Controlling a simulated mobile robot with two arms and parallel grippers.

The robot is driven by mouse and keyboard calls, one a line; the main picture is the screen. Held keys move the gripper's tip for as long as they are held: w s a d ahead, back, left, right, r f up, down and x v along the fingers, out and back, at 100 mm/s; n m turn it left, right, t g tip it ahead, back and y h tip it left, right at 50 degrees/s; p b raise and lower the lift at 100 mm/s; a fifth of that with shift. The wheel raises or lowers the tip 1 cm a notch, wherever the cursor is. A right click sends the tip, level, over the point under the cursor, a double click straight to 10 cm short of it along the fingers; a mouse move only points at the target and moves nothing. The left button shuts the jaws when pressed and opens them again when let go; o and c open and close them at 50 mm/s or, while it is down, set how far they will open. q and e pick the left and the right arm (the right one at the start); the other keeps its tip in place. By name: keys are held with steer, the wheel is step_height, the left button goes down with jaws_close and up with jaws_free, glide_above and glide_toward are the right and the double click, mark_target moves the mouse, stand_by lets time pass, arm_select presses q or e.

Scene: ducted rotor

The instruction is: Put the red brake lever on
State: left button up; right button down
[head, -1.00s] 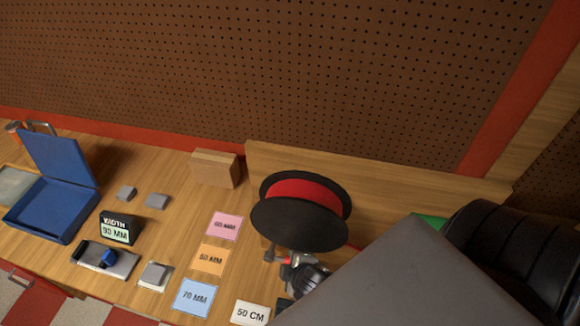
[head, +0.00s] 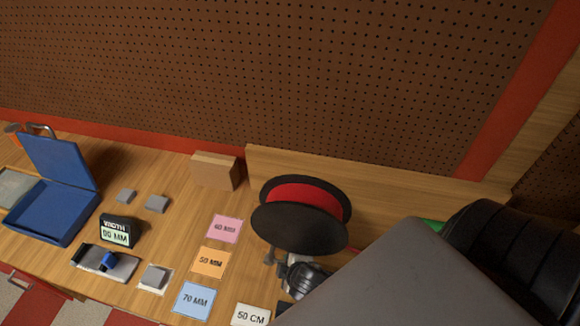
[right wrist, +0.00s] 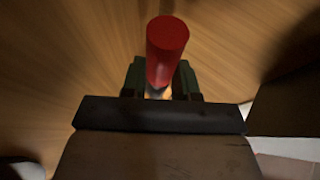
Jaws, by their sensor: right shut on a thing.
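My right gripper (right wrist: 160,85) is shut on a red cylindrical piece (right wrist: 167,48), which looks like the handle of the red brake lever. The rest of that piece is hidden between the fingers. In the head view my right gripper (head: 300,274) is beside and below a spool with black flanges and a red band (head: 305,195). My own arm covers much of the area to its right. I cannot see where the lever's far end is. My left gripper is not in view.
A blue open case (head: 52,208) stands at the left, with a width display (head: 117,233) and a small caliper-like slide (head: 106,263) near it. Pink, orange (head: 211,262), blue and white cards lie left of the spool. A wooden block (head: 213,171) stands at the back.

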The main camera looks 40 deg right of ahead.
steer(key=shift+w+r+g+h, duration=0.1)
steer(key=shift+r+g+h, duration=0.3)
steer(key=shift+g, duration=0.1)
steer(key=c, duration=0.8)
jaws_free()
steer(key=shift+c, duration=0.2)
steer(key=shift+f, duration=0.1)
